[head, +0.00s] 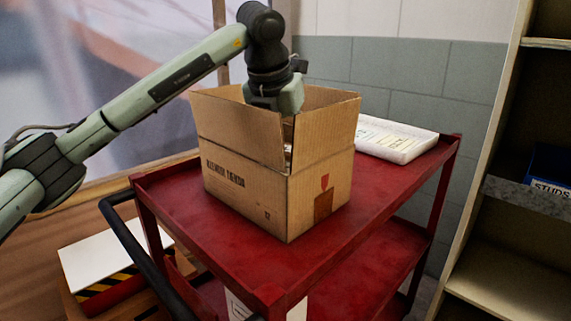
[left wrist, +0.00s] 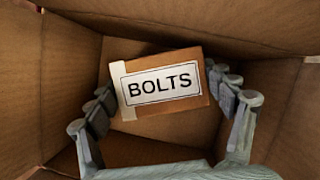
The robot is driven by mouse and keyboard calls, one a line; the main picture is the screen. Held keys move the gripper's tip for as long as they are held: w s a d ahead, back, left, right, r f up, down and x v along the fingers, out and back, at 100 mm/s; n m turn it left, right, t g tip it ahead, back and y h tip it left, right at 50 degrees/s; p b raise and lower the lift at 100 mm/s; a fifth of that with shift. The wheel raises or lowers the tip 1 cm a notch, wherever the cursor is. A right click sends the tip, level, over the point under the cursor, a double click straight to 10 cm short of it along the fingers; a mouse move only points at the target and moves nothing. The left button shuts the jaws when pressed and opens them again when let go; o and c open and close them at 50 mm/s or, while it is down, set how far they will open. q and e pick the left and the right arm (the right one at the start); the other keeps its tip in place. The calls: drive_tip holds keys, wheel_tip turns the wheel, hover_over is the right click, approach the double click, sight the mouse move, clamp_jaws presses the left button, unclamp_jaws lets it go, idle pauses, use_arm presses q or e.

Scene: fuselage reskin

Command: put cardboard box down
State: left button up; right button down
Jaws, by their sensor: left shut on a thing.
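I cannot tell whether the small box touches the carton floor. My right gripper is not in view.
The red cart (head: 300,262) has free top surface in front of the carton. A white labelled package (head: 395,140) lies behind it at the right. A shelf unit (head: 505,285) with a blue STUDS bin (head: 550,172) stands at right. A black handle (head: 137,248) runs along the cart's left.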

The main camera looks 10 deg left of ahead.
use_arm(q)
drive_tip(key=shift+f, duration=1.15)
drive_tip(key=shift+f, duration=0.15)
drive_tip(key=o, duration=1.5)
drive_tip(key=shift+o, duration=0.2)
drive_tip(key=v, duration=1.2)
drive_tip(key=shift+a, duration=0.1)
